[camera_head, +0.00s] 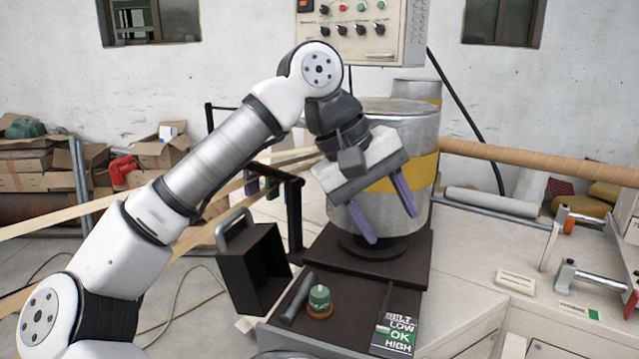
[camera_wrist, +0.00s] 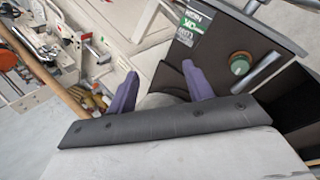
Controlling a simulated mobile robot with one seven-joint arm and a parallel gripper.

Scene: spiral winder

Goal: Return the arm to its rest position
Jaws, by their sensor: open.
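My arm reaches up from the lower left in the head view and bends down at its wrist. My gripper (camera_head: 387,220) has two purple fingers spread apart with nothing between them. It hangs in front of the metal drum with a yellow band (camera_head: 415,170), above the dark base plate (camera_head: 335,262). Whether the fingers touch the drum I cannot tell. In the wrist view my gripper (camera_wrist: 160,88) shows both purple fingers apart, with a grey rounded surface partly hidden between and behind them.
A control panel (camera_head: 362,30) hangs above. A long brown tube (camera_head: 540,160) extends right. Clamps (camera_head: 580,275) lie on the right-hand table.

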